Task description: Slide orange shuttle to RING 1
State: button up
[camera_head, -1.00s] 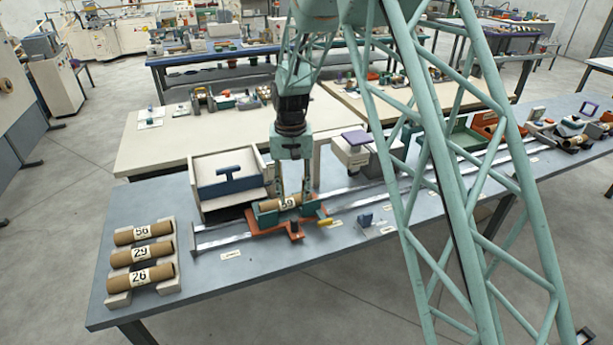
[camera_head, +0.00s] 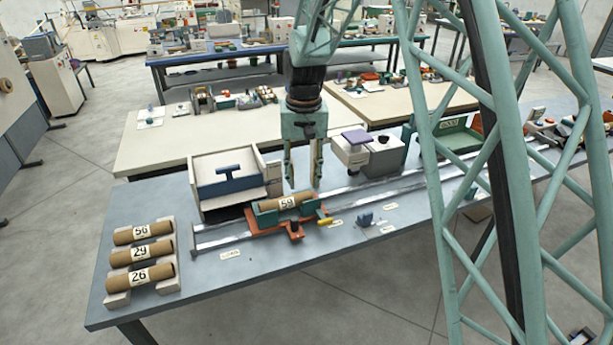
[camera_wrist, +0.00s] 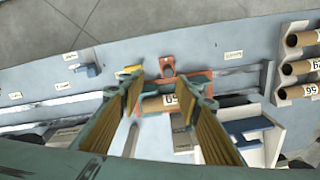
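The orange shuttle (camera_head: 275,222) sits on the pair of metal rails (camera_head: 224,237) near their left end. A cardboard tube marked 59 (camera_head: 290,201) lies in its green cradle. A yellow tab (camera_head: 324,222) is on its right side. My gripper (camera_head: 303,186) is above and just behind the tube, fingers pointing down and apart with nothing between them. In the wrist view my gripper's fingers (camera_wrist: 165,112) frame the shuttle (camera_wrist: 178,82) and the tube (camera_wrist: 158,103). The label wording along the rails is too small to read.
A rack (camera_head: 168,285) with tubes 56, 29 and 26 stands at the left. A white box with a blue handle (camera_head: 230,183) stands behind the rails, and a grey-white unit (camera_head: 378,156) is to its right. A small blue block (camera_head: 366,219) lies in front of the rails.

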jog(key=shift+s+d+r, duration=0.25)
jog(key=shift+r, duration=0.2)
jog(key=shift+s+d+r, duration=0.2)
jog(key=shift+s+r, duration=0.05)
jog(key=shift+r, duration=0.2)
jog(key=s+d+r+t+b, duration=0.1)
jog(key=s+d+r, duration=0.5)
jog(key=s+r, duration=0.35)
jog(key=s+d+r+t+b, duration=0.1)
jog(key=s+d+r, duration=0.4)
jog(key=s+r, duration=0.4)
jog(key=s+d+b, duration=0.1)
jog(key=s+d, duration=0.2)
jog(key=s, duration=1.1)
jog(key=s+d+t+b, duration=0.1)
jog(key=s+d, duration=0.3)
jog(key=s, duration=1.1)
jog(key=shift+d+r+t, duration=0.15)
jog(key=shift+t, duration=0.15)
jog(key=shift+c, duration=0.9)
